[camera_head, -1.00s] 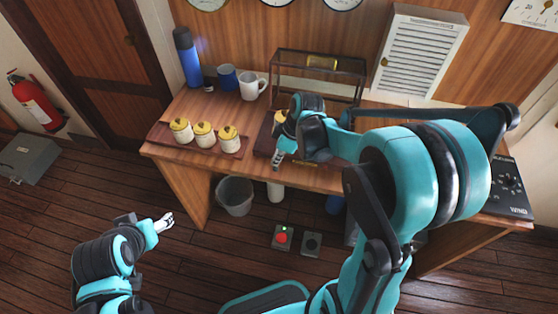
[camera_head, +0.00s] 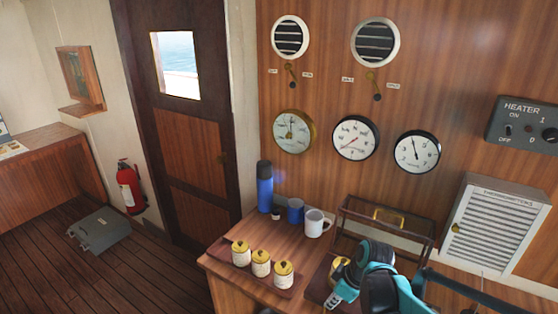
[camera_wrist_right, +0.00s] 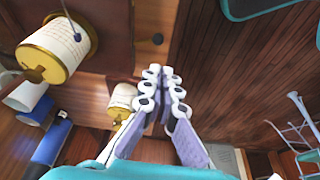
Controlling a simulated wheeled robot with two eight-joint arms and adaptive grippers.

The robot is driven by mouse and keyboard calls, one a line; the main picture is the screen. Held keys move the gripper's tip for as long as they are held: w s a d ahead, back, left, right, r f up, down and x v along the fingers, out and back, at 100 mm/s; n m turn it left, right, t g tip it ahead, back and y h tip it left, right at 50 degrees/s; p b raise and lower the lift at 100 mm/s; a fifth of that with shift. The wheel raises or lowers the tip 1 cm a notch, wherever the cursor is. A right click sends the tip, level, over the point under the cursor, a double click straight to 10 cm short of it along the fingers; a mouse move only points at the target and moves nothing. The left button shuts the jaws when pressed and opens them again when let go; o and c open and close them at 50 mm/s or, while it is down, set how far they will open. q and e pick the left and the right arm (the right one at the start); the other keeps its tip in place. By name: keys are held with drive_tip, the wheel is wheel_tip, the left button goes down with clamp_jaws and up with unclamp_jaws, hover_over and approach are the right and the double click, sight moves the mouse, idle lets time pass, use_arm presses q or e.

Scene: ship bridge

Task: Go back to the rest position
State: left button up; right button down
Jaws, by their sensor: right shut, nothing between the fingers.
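My right gripper (camera_head: 336,298) shows at the bottom of the head view, over the front of the wooden desk (camera_head: 228,262), just right of the tray with the yellow-lidded jars. In the right wrist view its two fingers (camera_wrist_right: 163,80) are together with nothing between them. A jar with a yellow lid (camera_wrist_right: 55,50) is at the upper left of that view, apart from the fingers. A second jar (camera_wrist_right: 122,100) is partly hidden behind the left finger. My left gripper is out of view.
Three jars (camera_head: 261,264) stand in a row on the brown tray (camera_head: 218,249). A blue flask (camera_head: 264,186), a blue mug (camera_head: 295,210) and a white mug (camera_head: 316,223) stand behind. A glass case (camera_head: 385,222) is beside my right arm.

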drive_tip(key=s+r+m+t+h+b, duration=0.1)
drive_tip(key=s+m+t+b, duration=0.3)
drive_tip(key=s+m, duration=0.6)
drive_tip(key=s+h+b, duration=0.1)
drive_tip(key=s, duration=0.3)
drive_tip(key=shift+d+r+t+h, duration=0.15)
drive_tip(key=shift+r+t+h, duration=0.1)
drive_tip(key=shift+t+h, duration=0.15)
